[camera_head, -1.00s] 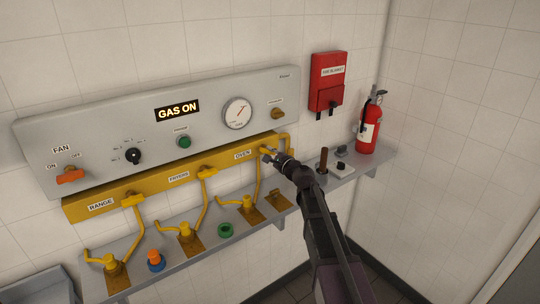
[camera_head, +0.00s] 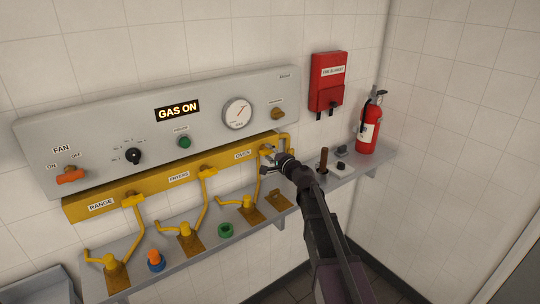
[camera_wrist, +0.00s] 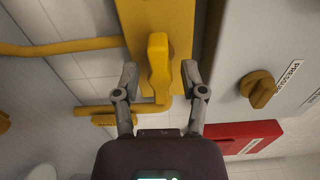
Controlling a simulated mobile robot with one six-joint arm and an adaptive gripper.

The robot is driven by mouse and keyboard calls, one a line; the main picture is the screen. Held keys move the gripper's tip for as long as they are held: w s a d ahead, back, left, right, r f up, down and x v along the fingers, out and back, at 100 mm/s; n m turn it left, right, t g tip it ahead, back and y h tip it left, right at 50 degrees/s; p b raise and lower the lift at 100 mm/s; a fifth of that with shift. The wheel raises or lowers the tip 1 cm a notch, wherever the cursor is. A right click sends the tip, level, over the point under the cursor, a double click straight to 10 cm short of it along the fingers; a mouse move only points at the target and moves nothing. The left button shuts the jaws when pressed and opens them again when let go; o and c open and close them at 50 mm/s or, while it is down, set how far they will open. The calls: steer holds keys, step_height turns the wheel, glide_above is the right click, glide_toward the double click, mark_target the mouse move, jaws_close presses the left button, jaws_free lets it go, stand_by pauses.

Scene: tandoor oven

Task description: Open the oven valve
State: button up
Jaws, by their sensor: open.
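The oven valve's yellow handle (camera_wrist: 158,62) stands upright in the middle of the wrist view, in front of the yellow manifold (camera_wrist: 182,25). My gripper (camera_wrist: 160,75) is open, with one finger on each side of the handle and a visible gap on both sides. The handle is not gripped. In the head view, my gripper (camera_head: 268,159) is at the right end of the yellow manifold, just right of the OVEN label (camera_head: 243,154), and partly hides the valve there.
The grey panel above holds a lit GAS ON sign (camera_head: 177,111), a gauge (camera_head: 237,114) and a brown pressure knob (camera_head: 278,114). Yellow pipes (camera_head: 204,190) run down to the shelf. A red box (camera_head: 327,80) and a fire extinguisher (camera_head: 369,128) are to the right.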

steer(key=shift+s+d, duration=0.1)
steer(key=shift+s, duration=0.05)
steer(key=v, duration=0.6)
steer(key=shift+s+d, duration=0.2)
steer(key=shift+s, duration=0.1)
steer(key=s+f+n+g+h, duration=0.2)
steer(key=s+f+n+g, duration=0.7)
steer(key=s+f, duration=0.4)
steer(key=s+d+f+n+g+h, duration=0.1)
steer(key=s+d+f+g+h, duration=0.1)
steer(key=s, duration=0.6)
steer(key=s+d+f+n+g+h, duration=0.1)
steer(key=s+d+f+g+h, duration=0.2)
steer(key=s+d+h, duration=0.3)
steer(key=s+d, duration=0.2)
steer(key=d, duration=0.1)
steer(key=shift+d+f+n+g, duration=0.3)
steer(key=shift+d+g, duration=0.05)
steer(key=shift+g, duration=0.05)
